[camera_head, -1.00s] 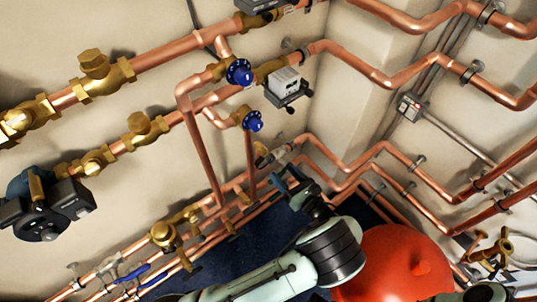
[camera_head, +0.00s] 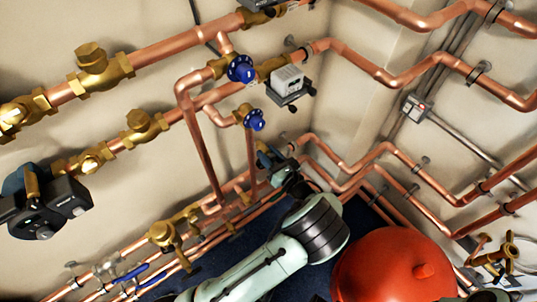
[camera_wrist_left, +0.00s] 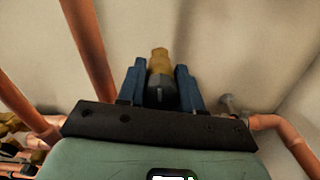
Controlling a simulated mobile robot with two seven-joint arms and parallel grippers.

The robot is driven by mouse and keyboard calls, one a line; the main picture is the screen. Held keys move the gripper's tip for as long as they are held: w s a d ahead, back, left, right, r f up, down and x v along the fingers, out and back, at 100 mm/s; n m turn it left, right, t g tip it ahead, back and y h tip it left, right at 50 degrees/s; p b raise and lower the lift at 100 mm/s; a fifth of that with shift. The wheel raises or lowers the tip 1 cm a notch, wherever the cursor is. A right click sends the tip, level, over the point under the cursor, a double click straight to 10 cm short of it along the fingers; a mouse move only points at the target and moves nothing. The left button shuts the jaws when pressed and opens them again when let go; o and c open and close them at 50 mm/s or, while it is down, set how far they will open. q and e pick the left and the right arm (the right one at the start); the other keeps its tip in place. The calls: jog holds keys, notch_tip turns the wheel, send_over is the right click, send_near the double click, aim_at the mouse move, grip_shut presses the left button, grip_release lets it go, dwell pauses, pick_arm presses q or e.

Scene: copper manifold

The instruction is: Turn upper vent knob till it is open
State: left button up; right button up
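Two round blue knobs sit on brass fittings in the head view: an upper one (camera_head: 240,69) and a lower one (camera_head: 254,121). My left gripper (camera_head: 268,156) is just below the lower knob, apart from both knobs. In the left wrist view, my left gripper's two blue fingers (camera_wrist_left: 160,85) are apart. A small fitting with a brass end (camera_wrist_left: 160,58) and a greyish body shows between them, with narrow gaps at the sides. I cannot tell whether the fingers touch it. My right gripper is not in view.
Copper pipes (camera_head: 200,150) run along the wall around my left gripper. A grey box device (camera_head: 289,82) sits right of the knobs. A red tank (camera_head: 393,268) stands at lower right, beside my left arm. Blue-handled valves (camera_head: 132,273) are at lower left.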

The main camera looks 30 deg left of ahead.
pick_arm(q)
jog(key=shift+c, duration=1.3)
